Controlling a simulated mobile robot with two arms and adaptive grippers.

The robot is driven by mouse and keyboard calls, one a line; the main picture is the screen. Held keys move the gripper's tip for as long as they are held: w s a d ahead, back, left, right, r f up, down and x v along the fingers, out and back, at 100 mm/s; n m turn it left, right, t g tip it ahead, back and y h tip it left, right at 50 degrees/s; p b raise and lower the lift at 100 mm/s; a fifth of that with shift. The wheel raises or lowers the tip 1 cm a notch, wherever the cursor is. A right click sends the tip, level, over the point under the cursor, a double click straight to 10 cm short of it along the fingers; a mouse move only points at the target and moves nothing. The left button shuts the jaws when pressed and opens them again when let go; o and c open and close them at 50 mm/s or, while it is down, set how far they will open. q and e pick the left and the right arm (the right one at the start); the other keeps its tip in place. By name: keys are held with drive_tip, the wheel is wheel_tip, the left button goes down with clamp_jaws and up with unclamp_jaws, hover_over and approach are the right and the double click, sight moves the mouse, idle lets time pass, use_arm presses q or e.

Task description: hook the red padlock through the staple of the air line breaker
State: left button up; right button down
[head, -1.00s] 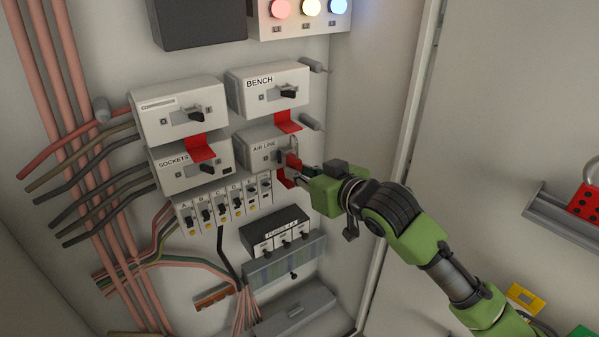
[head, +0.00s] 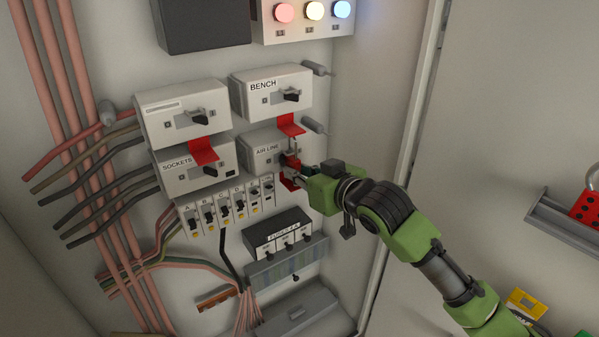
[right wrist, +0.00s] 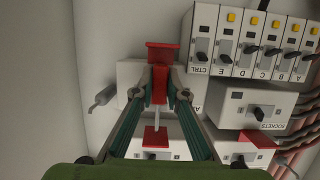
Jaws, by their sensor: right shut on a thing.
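The air line breaker (head: 262,158) is a white box on the panel, below the one marked BENCH. A red flap (head: 289,183) shows at its lower right; in the right wrist view this red piece (right wrist: 163,53) is beyond my fingertips. My right gripper (head: 301,175) is shut on the red padlock (head: 291,163), in front of the breaker's right side. In the right wrist view the padlock (right wrist: 160,85) sits between the fingertips (right wrist: 160,90), its grey shackle pointing toward the BENCH breaker. I cannot tell whether the shackle is through the staple, which is hidden. My left gripper is out of view.
The bench breaker (head: 270,93) with its red flap (head: 290,125) is just above, and a grey cylinder (head: 314,127) juts out nearby. The sockets breaker (head: 195,170) is at left, small breakers (head: 225,205) below. Another red padlock (head: 587,208) is at far right.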

drive_tip(key=shift+p, duration=0.35)
idle(0.6)
drive_tip(key=shift+f, duration=0.9)
idle(1.1)
drive_tip(key=c, duration=1.9)
unclamp_jaws()
